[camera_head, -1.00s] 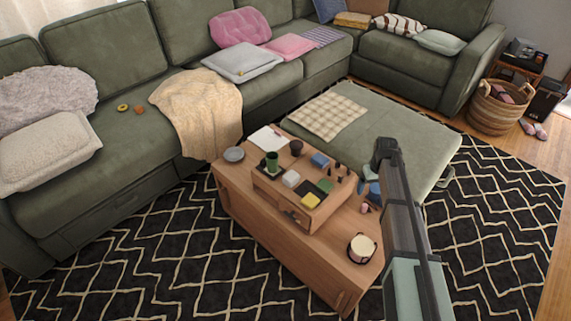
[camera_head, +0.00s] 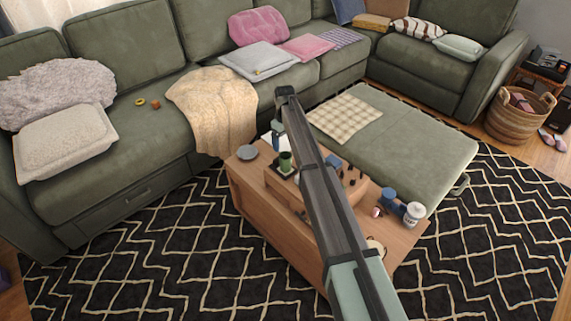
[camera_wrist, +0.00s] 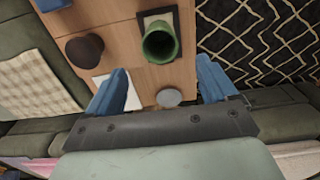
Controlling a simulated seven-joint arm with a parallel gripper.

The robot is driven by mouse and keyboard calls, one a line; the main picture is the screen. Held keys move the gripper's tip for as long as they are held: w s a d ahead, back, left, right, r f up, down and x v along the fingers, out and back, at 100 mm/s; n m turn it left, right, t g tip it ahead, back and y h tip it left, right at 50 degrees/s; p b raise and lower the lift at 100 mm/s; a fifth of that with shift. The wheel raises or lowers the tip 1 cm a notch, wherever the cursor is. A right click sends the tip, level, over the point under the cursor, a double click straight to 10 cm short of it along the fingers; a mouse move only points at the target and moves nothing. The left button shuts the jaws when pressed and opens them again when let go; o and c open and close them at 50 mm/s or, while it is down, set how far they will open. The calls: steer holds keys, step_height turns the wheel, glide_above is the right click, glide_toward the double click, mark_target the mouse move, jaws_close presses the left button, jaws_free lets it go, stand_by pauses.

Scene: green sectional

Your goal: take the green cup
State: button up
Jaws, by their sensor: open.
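The green cup (camera_head: 285,161) stands on a small dark-framed mat on the wooden coffee table (camera_head: 252,192). In the wrist view I look down into the green cup (camera_wrist: 160,42), with its round mouth towards the camera. My gripper (camera_wrist: 162,78) is open, with blue fingers spread wide. The cup appears beyond the fingertips, in line with the gap between them, and nothing is held. In the head view my arm covers much of the table, and the gripper end is beside the cup at the table's far side.
In the wrist view a dark round pot (camera_wrist: 85,47) sits left of the cup and a grey dish (camera_wrist: 169,97) shows between the fingers. A blue mug (camera_head: 388,197) and a white jar (camera_head: 413,214) stand at the table's right. The sofa (camera_head: 135,165) borders the table.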

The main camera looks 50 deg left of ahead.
mark_target(286, 164)
steer(key=f, duration=1.3)
steer(key=shift+d+f, duration=0.2)
steer(key=shift+f, duration=0.05)
steer(key=c, duration=1.1)
steer(key=shift+o, duration=0.2)
steer(key=shift+r, duration=0.15)
